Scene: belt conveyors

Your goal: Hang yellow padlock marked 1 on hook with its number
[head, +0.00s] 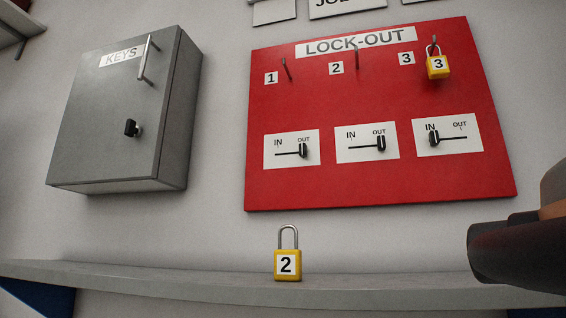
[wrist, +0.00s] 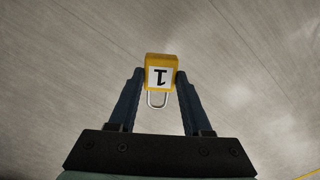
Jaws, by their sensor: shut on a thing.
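The yellow padlock marked 1 (wrist: 160,72) is between the fingers of my gripper (wrist: 158,78) in the wrist view. My gripper is shut on its yellow body, and its shackle points toward the gripper's base. The red lock-out board (head: 380,185) hangs on the wall in the head view. Its hook beside the number 1 (head: 286,68) is empty, at the upper left of the board. In the head view only part of my arm shows at the right edge; the gripper and padlock 1 are out of that view.
Hook 2 (head: 356,57) is empty. A yellow padlock marked 3 (head: 438,64) hangs at hook 3. A yellow padlock marked 2 (head: 287,262) stands upright on the grey shelf (head: 180,282) below the board. A grey key cabinet (head: 115,115) juts from the wall at left. Three sliders sit low on the board.

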